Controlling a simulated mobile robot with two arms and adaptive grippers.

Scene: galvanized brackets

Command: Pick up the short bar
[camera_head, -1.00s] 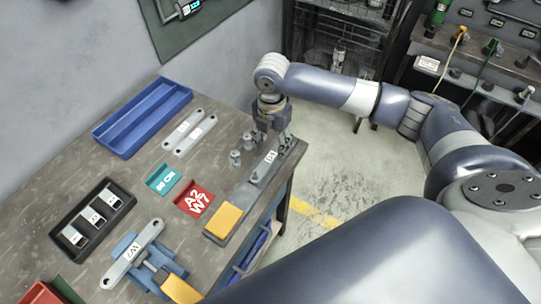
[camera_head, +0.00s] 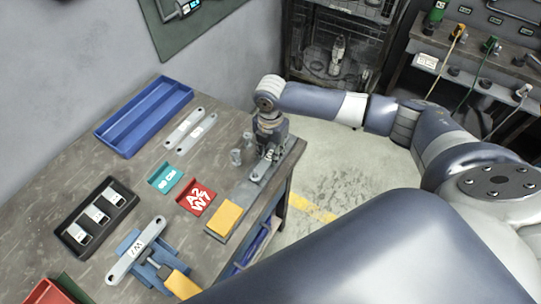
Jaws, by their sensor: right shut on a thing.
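The short bar (camera_head: 268,155), a grey piece with a white label, is at the far end of a long grey fixture plate (camera_head: 245,192) near the table's right edge. My right gripper (camera_head: 269,146) points down over it and is shut on it. The fingers and arm hide much of the bar. I cannot tell whether it touches the plate. My left gripper is not in view.
Two grey pegs stand left of the gripper. A blue tray (camera_head: 144,115), two pale bars (camera_head: 190,130), teal (camera_head: 165,178) and red (camera_head: 197,197) signs, a black tray (camera_head: 70,240) and a blue clamp fixture (camera_head: 133,240) with a labelled bar occupy the table.

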